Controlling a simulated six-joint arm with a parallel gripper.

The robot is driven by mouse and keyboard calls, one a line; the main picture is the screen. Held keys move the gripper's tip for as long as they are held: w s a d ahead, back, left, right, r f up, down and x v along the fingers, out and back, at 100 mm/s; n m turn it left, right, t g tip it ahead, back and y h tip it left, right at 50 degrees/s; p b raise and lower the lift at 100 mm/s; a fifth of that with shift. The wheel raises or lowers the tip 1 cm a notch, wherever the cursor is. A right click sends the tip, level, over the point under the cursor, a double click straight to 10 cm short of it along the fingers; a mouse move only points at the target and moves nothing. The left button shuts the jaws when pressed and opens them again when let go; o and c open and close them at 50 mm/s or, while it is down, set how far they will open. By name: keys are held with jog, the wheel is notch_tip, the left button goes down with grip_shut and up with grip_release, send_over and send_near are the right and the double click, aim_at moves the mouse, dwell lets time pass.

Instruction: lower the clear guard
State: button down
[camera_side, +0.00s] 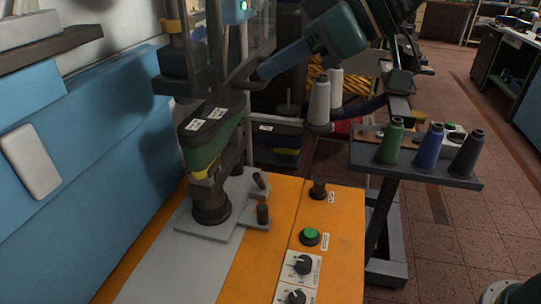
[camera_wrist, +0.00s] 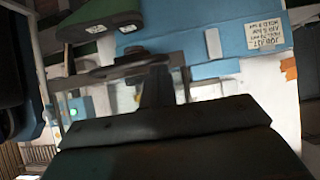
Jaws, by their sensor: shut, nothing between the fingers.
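The clear guard (camera_side: 232,45) is a see-through panel in a dark frame, raised above the machine in the side view. A dark bar (camera_side: 243,83) runs along its lower edge. My gripper (camera_side: 260,74) reaches in from the upper right, its shut, empty tip close to that bar; I cannot tell whether they touch.
An orange table (camera_side: 262,262) carries a green button (camera_side: 310,236) and black knobs (camera_side: 301,264). Thread cones stand on a grey shelf (camera_side: 455,180) at the right, and two pale spools (camera_side: 320,100) are just below my arm. Blue panels (camera_side: 70,150) line the left.

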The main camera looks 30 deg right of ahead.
jog(key=shift+f, duration=0.1)
dwell(0.3)
notch_tip(320, 180, down, 20)
dwell(0.6)
jog(key=shift+r, duration=0.2)
jog(key=s+d+r, duration=0.6)
jog(key=r, duration=0.4)
jog(key=shift+s+d, duration=0.2)
dwell(0.7)
jog(key=shift+d, duration=0.1)
